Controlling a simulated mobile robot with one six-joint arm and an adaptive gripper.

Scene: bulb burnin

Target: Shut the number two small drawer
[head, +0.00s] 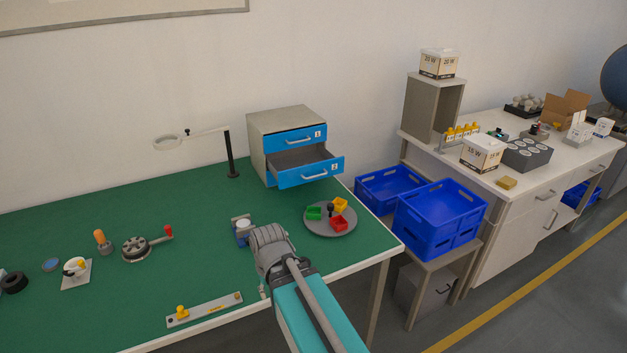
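The small drawer cabinet (256,145) stands at the back right of the green bench, with a pale body and blue drawer fronts. The number two drawer (310,173) is the lower one. It is pulled out toward the lower right, and its grey inside shows. The number one drawer (295,139) above it is shut. Both fronts have a light bar handle. My gripper (268,240) is at the grey end of my arm, in front of the cabinet and well apart from the open drawer.
A round grey tray (316,229) with small green, yellow and red bins sits just before the open drawer. A magnifier lamp (232,155) stands left of the cabinet. Blue crates (437,243) are beyond the bench's right edge. Open bench surface (180,215) lies to the left.

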